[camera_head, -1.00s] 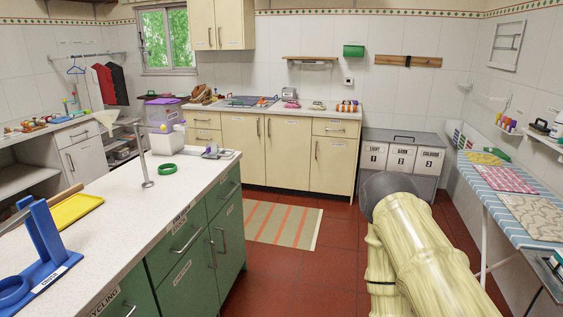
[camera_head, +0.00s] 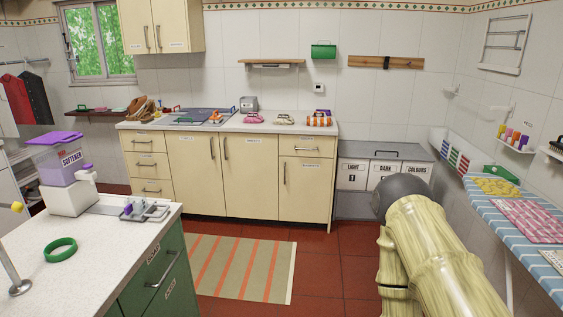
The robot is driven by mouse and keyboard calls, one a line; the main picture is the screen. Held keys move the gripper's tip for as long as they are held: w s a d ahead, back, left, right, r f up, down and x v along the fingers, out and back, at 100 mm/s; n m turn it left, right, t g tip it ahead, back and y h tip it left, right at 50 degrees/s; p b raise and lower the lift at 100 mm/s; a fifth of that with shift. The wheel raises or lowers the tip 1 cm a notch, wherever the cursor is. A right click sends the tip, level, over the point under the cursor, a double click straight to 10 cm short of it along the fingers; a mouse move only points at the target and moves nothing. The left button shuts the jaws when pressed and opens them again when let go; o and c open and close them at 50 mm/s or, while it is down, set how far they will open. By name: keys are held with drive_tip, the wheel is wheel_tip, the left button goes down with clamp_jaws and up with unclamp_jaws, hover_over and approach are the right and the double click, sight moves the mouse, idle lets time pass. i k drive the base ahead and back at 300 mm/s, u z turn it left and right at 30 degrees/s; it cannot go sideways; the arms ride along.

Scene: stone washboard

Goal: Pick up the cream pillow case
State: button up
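I cannot make out the cream pillow case for sure now. A cream patterned cloth lay at the near end of the ironing board (camera_head: 548,258) a second ago; that part of the board is now cut off by the right edge. A yellow cloth (camera_head: 495,187) and a red-and-white checked cloth (camera_head: 530,218) lie flat on the blue-striped board. My pale bamboo-like arm, with a dark grey rounded part, fills the lower right. My gripper is not in view.
A white-topped green island (camera_head: 100,250) stands close on the left. A cream cabinet (camera_head: 230,175) with a loaded counter is at the back. Laundry bins (camera_head: 383,176) stand right of the cabinet.

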sight(283, 118)
drive_tip(key=z, duration=0.05)
drive_tip(key=i, duration=3.3)
drive_tip(key=u, duration=0.25)
drive_tip(key=i, duration=1.25)
drive_tip(key=u, duration=0.1)
